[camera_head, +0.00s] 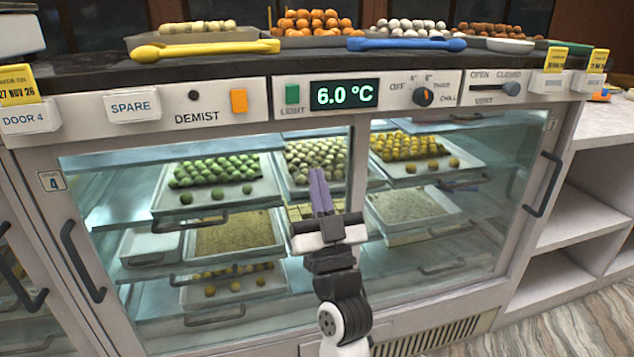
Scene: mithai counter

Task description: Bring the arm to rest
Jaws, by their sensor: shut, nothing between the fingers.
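My gripper (319,187) is in the middle of the view, in front of the glass doors of the sweets counter (180,100). Its two purple fingers point up and lie together, with nothing held between them. My arm comes up from the bottom of the view. The gripper hides part of the middle door edge and the trays behind it. I cannot tell how far the fingers are from the glass.
The control strip has a display (344,94) reading 6.0 °C, a knob (424,96) and a vent slider (510,88). Door handles (84,262) (545,184) stick out at both sides. Yellow tongs (205,48) and blue tongs (406,44) lie on top. Open shelves (590,215) stand right.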

